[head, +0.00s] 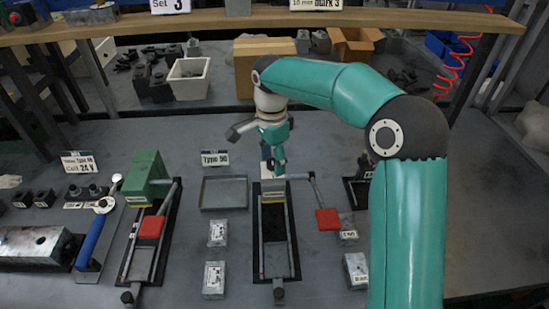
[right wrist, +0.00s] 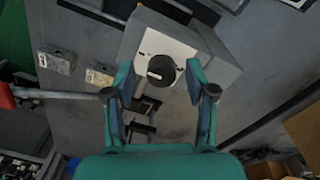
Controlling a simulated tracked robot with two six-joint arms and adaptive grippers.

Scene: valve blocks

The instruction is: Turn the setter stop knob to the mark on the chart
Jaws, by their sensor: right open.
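The setter stop knob (right wrist: 161,71) is a round dark knob with a white pointer line, on the white face of a grey box (right wrist: 215,68) in the right wrist view. The pointer lies roughly left to right. My right gripper (right wrist: 160,84) is open, with one teal finger on each side of the knob; I cannot tell whether they touch it. In the head view my right gripper (head: 275,158) points down over the far end of the middle fixture (head: 272,235), and the knob is hidden there. A card on the shelf (head: 315,4) seems to read "10 mm Mark 3". My left gripper is not in view.
A lever with a red grip (head: 328,218) reaches out right of the middle fixture. A green-topped fixture (head: 148,180) stands to the left. Small labelled blocks (head: 214,278) and a shallow tray (head: 224,193) lie between them. The shelf (head: 220,20) crosses the back.

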